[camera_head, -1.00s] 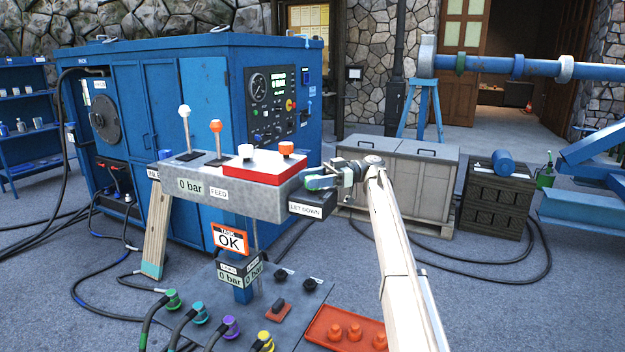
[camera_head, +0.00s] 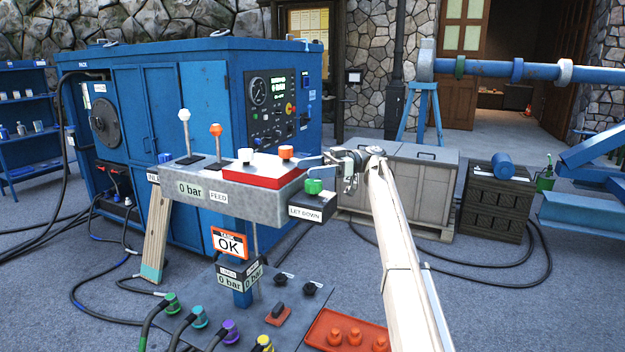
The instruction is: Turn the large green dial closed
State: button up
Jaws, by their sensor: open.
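The large green dial (camera_head: 314,187) stands on top of the dark box labelled LET DOWN (camera_head: 312,207), at the right end of the grey control panel (camera_head: 235,207). My gripper (camera_head: 329,172) is open and empty, just above and to the right of the dial. One finger reaches left behind the dial's top and the other points down on its right. They appear apart from the dial, though the depth gap is hard to judge. The dial's turn position is too small to read.
A red block (camera_head: 265,178) with a white and an orange knob sits left of the dial. White (camera_head: 185,116) and orange (camera_head: 216,130) levers stand further left. Below are capped hoses and a red tray (camera_head: 318,335). Grey chests (camera_head: 425,185) stand behind my arm.

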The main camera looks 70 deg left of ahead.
aim_at(312, 181)
notch_tip(312, 181, up, 6)
jog(key=shift+f, duration=0.1)
